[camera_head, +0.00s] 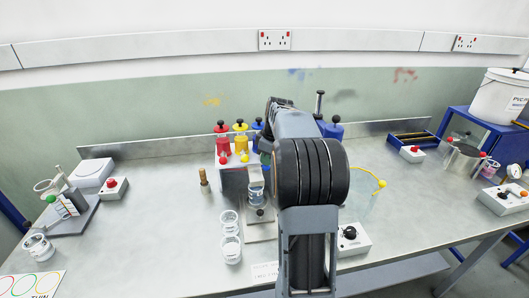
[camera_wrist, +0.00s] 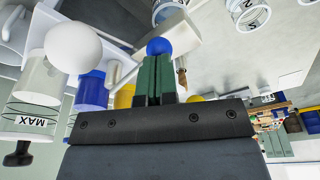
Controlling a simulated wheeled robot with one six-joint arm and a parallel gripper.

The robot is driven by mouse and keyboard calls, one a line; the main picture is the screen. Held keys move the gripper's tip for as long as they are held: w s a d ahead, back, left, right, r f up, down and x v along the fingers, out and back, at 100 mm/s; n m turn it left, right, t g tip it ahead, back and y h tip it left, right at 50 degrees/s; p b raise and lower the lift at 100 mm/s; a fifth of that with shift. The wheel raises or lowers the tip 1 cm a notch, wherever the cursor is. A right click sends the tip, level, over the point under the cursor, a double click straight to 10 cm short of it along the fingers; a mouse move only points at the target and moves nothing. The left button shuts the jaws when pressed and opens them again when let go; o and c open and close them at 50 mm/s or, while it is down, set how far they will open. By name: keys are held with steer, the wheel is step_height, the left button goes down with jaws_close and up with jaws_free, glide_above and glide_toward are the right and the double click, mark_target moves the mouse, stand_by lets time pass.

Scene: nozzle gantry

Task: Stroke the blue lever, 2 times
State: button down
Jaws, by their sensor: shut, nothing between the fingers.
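The blue lever's round knob (camera_wrist: 159,46) shows in the wrist view, right at the tips of my gripper (camera_wrist: 157,62). The gripper's two green fingers are shut together with nothing between them. I cannot tell whether the fingertips touch the knob or only lie in line with it. A white knob (camera_wrist: 73,47) is large and close at left in the wrist view.
Red (camera_head: 221,141) and yellow (camera_head: 240,140) bottles stand behind the gantry, with blue ones partly hidden. Two clear cups (camera_head: 230,247) stand in front. A brown-handled tool (camera_head: 204,182) stands left.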

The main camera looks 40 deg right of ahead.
step_height(320, 180, up, 7)
steer(key=p, duration=0.5)
steer(key=shift+f+p, duration=0.15)
steer(key=shift+p, duration=0.25)
steer(key=shift+f, duration=0.2)
steer(key=shift+f+b, duration=2.6)
steer(key=shift+f, duration=0.7)
steer(key=shift+r, duration=0.25)
step_height(320, 180, up, 6)
steer(key=p, duration=0.5)
steer(key=shift+r+p, duration=0.25)
steer(key=shift+p, duration=0.1)
